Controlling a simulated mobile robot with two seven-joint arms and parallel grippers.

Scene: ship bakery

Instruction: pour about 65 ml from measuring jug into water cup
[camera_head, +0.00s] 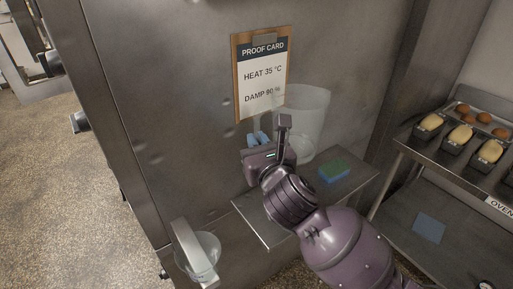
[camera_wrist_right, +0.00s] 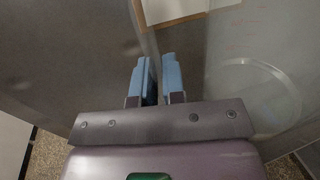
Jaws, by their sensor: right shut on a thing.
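A large clear measuring jug (camera_head: 312,112) is in front of the steel cabinet, beside the proof card, and looks roughly upright. In the right wrist view the jug (camera_wrist_right: 268,75) shows faint red marks and a round base. My right gripper (camera_head: 258,138) is shut at the jug's left side; its blue fingers (camera_wrist_right: 156,78) close on a thin clear part, likely the handle. A clear round vessel (camera_head: 205,246) with a white strip is low at the left, likely the water cup. The level in either vessel cannot be told. My left gripper is not in view.
The proof card (camera_head: 262,78) hangs on the cabinet. At the right, a rack (camera_head: 405,143) carries loaf tins and a tray of buns. Speckled floor is open at the left.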

